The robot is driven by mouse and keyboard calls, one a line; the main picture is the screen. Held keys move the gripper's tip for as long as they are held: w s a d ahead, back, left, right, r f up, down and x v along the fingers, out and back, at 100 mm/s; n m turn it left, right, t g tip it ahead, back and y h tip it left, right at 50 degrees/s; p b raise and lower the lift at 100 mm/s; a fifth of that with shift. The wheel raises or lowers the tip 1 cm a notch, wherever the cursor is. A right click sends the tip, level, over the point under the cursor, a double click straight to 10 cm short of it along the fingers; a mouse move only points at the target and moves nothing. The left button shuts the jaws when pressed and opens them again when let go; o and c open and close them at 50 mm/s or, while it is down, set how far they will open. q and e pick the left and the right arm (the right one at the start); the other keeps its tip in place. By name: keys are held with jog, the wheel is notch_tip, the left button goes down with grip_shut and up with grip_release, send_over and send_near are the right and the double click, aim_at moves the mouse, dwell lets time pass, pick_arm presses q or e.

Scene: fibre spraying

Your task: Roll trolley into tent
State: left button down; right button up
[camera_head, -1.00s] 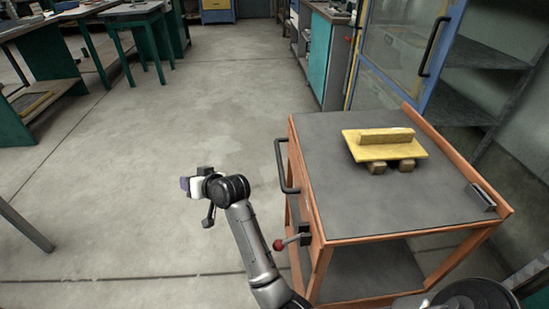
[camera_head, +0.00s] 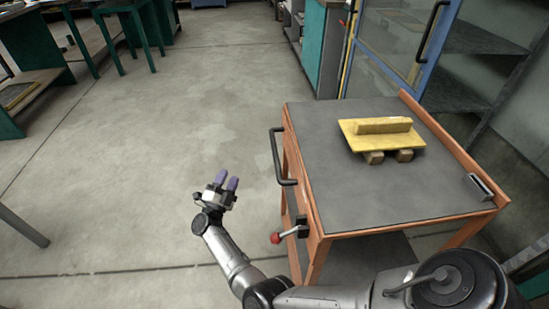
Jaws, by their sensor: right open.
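The trolley (camera_head: 330,180) is an orange-framed cart with a grey top, standing at the right. Its black handle (camera_head: 278,158) is on its left side, and a lever with a red knob (camera_head: 276,238) sticks out below it. A yellow board with a block on it (camera_head: 380,132) rests on small wooden blocks on the trolley top. My right gripper (camera_head: 227,182) is open and empty, with purple fingertips, to the left of the handle and apart from it. My left gripper is not in view. The tent is not clearly identifiable; a blue-framed glazed enclosure (camera_head: 405,45) stands behind the trolley.
Green-legged workbenches (camera_head: 40,90) stand at the upper left. A teal cabinet (camera_head: 318,45) stands at the back, left of the blue-framed door. The concrete floor (camera_head: 180,110) between the benches and the trolley is clear.

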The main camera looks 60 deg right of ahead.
aim_at(276, 157)
jog(key=s+a+r+m+g, duration=0.2)
jog(key=s+m+g, duration=0.7)
jog(key=g, duration=0.5)
jog(key=shift+m+y, duration=0.3)
jog(key=shift+m, duration=0.1)
jog(key=x, duration=0.4)
jog(key=b+x, duration=0.1)
jog(key=x, duration=0.8)
jog(key=shift+w+d+r+b, duration=0.1)
jog(key=shift+w+d+b, duration=0.1)
jog(key=shift+d+b, duration=0.1)
jog(key=shift+c, duration=0.2)
grip_shut()
